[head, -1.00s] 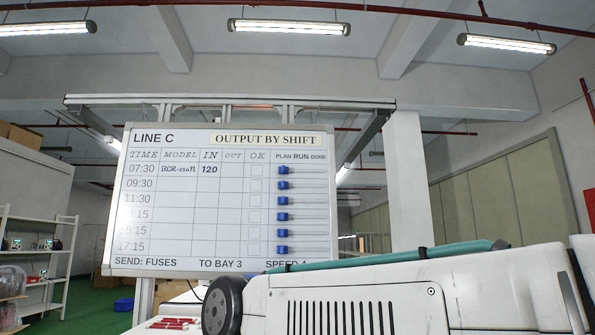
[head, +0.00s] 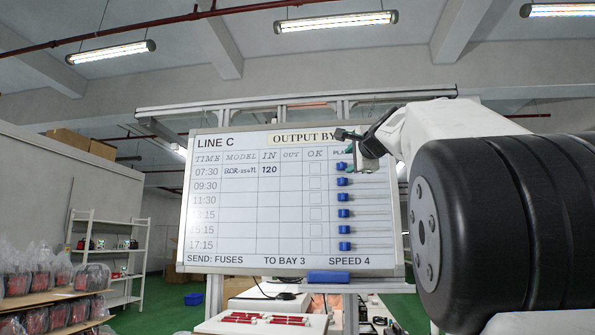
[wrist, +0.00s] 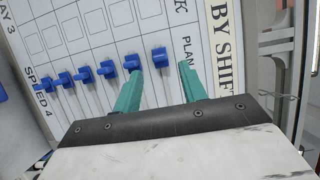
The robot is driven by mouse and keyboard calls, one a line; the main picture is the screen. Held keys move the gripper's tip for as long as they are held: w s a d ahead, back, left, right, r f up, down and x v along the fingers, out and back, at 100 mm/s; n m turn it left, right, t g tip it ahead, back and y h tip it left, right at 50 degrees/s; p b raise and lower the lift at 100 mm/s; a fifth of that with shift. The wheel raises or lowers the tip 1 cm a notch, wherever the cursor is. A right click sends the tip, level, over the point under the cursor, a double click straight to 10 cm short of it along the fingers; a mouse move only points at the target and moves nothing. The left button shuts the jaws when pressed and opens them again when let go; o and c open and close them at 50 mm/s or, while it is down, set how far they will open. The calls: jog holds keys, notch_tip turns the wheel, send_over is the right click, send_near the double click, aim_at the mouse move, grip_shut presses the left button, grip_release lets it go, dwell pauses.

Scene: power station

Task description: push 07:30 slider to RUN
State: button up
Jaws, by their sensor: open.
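The whiteboard (head: 222,185) stands ahead with a column of blue sliders under PLAN. The 07:30 slider (head: 341,166) is the top one, at the left, PLAN end of its track. My gripper (head: 352,142) is open at the board's upper right, hiding the RUN and DONE labels. In the wrist view the board is turned, and the 07:30 slider (wrist: 160,56) shows between the two teal fingers of my gripper (wrist: 158,72). The left finger's tip overlaps the 09:30 slider (wrist: 132,62); contact cannot be told. The right finger is on the PLAN label side.
The other blue sliders (head: 343,213) sit in line below, close together. A blue eraser-like block (head: 328,276) is at the board's bottom edge. A table with red parts (head: 262,319) stands below. Shelves (head: 108,255) are at left.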

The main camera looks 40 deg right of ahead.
aim_at(343, 164)
jog(key=x, duration=0.4)
jog(key=shift+w, duration=0.2)
